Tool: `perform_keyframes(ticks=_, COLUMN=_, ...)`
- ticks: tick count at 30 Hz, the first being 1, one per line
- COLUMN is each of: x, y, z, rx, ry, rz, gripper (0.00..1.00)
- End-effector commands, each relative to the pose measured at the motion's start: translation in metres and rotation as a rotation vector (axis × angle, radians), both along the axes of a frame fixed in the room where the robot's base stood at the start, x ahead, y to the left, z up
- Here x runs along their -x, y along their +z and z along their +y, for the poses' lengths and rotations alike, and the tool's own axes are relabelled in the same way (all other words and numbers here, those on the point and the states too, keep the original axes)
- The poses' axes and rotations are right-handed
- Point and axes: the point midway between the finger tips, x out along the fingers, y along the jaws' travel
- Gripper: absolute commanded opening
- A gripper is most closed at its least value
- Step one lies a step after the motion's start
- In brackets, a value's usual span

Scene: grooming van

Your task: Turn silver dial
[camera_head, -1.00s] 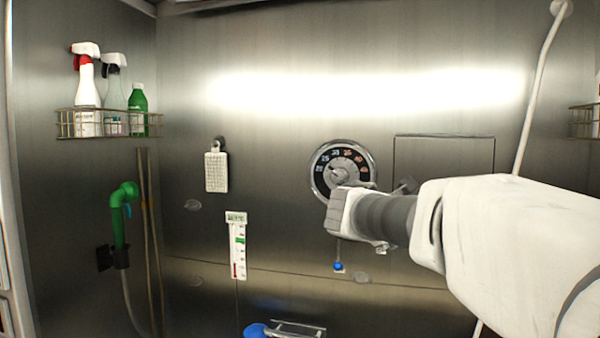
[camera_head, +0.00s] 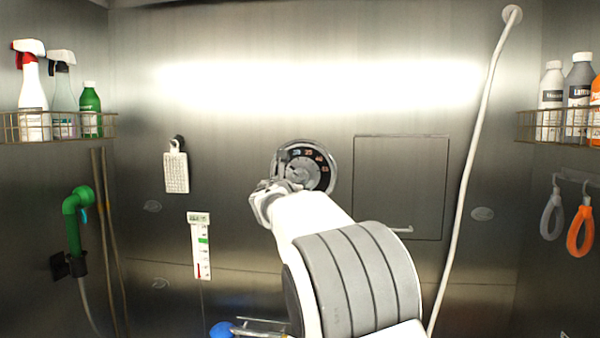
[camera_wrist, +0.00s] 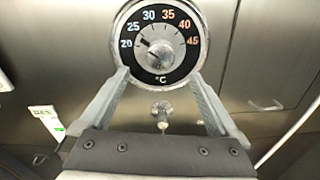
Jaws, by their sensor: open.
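The silver dial (camera_head: 304,168) is a round knob on the metal back wall, with a black temperature scale and a silver rim. In the wrist view the dial (camera_wrist: 159,53) shows numbers from 20 to 45 and "°C", and its pointer aims up and left, between 20 and 25. My gripper (camera_head: 272,188) is in front of the dial's lower left in the head view and hides part of it. In the wrist view my gripper (camera_wrist: 160,78) is open and empty, its two fingers reaching up either side of the dial's lower part. Contact cannot be told.
A small metal knob (camera_wrist: 161,112) sits below the dial. A panel (camera_head: 400,190) is to its right, beside a white hose (camera_head: 470,175). A thermometer (camera_head: 201,248) and a hanging white card (camera_head: 176,171) are to the left. Wire baskets with bottles (camera_head: 90,110) are on both sides.

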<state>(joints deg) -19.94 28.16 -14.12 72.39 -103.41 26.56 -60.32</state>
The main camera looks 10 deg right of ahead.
Motion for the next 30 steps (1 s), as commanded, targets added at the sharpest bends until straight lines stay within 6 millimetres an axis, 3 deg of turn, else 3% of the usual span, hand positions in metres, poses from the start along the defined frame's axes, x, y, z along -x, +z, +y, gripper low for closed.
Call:
perform_keyframes(ticks=15, x=-0.073, y=0.002, z=-0.026, rx=-0.002, ry=-0.002, rz=0.002, gripper=0.97)
perform_keyframes(ticks=21, x=-0.090, y=0.002, z=-0.030, rx=-0.001, ry=-0.001, rz=0.000, gripper=0.97)
perform_keyframes(ticks=30, x=-0.097, y=0.000, z=-0.034, rx=-0.002, ry=-0.001, rz=-0.001, gripper=0.97)
